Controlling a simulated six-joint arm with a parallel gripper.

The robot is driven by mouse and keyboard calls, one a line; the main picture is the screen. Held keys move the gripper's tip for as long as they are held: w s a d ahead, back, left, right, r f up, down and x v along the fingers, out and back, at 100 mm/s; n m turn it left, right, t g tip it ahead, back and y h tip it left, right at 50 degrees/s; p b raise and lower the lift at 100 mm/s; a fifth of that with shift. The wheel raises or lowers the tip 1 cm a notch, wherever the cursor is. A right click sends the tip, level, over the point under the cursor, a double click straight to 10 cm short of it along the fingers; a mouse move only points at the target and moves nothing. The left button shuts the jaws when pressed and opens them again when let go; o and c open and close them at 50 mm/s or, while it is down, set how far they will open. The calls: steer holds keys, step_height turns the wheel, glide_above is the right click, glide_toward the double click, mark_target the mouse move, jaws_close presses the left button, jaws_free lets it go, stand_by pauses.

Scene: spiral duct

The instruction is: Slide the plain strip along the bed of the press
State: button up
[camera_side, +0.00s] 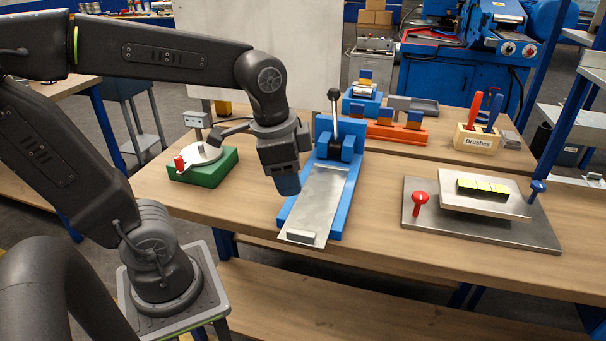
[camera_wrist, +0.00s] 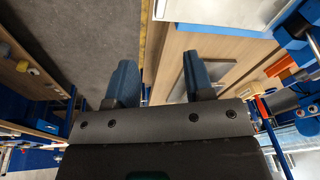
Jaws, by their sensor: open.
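The plain strip (camera_side: 325,190) is a flat grey metal sheet lying lengthwise on the bed of the blue press (camera_side: 338,219).
A green-based fixture (camera_side: 205,172) with a red knob stands left. A steel plate (camera_side: 480,232) with red and blue knobs lies right. The wooden table's front edge is close to the strip's near end.

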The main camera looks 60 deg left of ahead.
mark_target(301, 231)
steer(key=w+m+g, duration=0.1)
steer(key=m, duration=0.1)
steer(key=w+a+f+m+g, duration=0.1)
steer(key=w+m, duration=0.1)
steer(key=shift+f, duration=0.2)
step_height(301, 231, down, 14)
steer(key=shift+r, duration=0.1)
stand_by(0.6)
jaws_close()
stand_by(0.4)
